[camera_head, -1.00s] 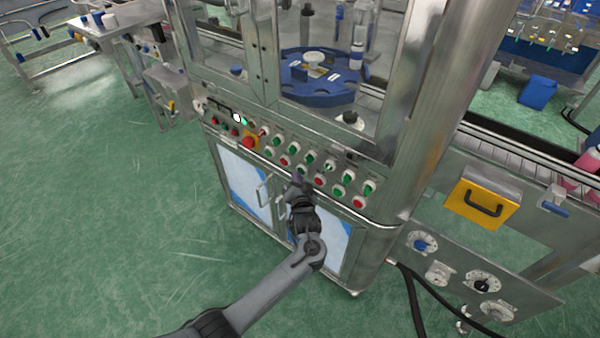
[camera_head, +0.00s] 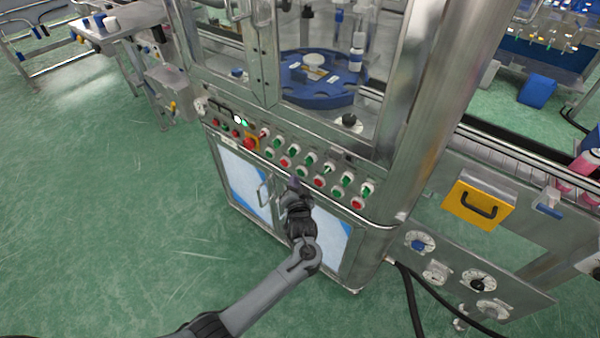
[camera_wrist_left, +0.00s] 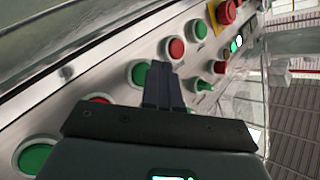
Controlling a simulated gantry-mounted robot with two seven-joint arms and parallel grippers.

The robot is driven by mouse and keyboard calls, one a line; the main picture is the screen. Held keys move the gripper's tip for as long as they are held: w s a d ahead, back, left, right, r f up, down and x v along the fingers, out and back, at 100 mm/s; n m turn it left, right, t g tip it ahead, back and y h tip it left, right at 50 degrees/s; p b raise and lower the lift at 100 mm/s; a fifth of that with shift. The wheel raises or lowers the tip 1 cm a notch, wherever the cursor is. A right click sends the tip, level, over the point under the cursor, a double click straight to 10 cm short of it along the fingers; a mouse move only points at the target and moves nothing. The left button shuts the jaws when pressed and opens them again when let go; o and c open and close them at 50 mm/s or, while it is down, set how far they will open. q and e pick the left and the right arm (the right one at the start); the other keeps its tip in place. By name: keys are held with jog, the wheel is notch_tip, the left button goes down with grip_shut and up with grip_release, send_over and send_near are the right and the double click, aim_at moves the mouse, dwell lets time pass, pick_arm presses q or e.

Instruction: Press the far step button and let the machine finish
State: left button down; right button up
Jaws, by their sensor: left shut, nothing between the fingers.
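My left gripper (camera_head: 294,185) is shut and empty in front of the machine's control panel (camera_head: 240,151), by the lower button row. In the left wrist view its closed fingertips (camera_wrist_left: 163,72) overlap the right edge of a green button (camera_wrist_left: 138,74); whether they touch it I cannot tell. A red button (camera_wrist_left: 177,48) and another green button (camera_wrist_left: 201,29) lie beyond it. I cannot tell which one is the far step button. The machine (camera_head: 402,110) has a blue turntable (camera_head: 318,95) behind its clear guard. My right gripper is not in view.
Green and red buttons and green switches line the panel, with a red emergency stop (camera_head: 250,142) on yellow at left. A yellow box (camera_head: 478,203) with a black handle is at right. Pink cans (camera_head: 567,178) stand on the conveyor. Green floor (camera_head: 110,220) is open at left.

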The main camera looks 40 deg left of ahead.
pick_arm(q)
jog(key=s+p, duration=0.5)
jog(key=shift+a, duration=0.1)
dwell(0.3)
dwell(0.5)
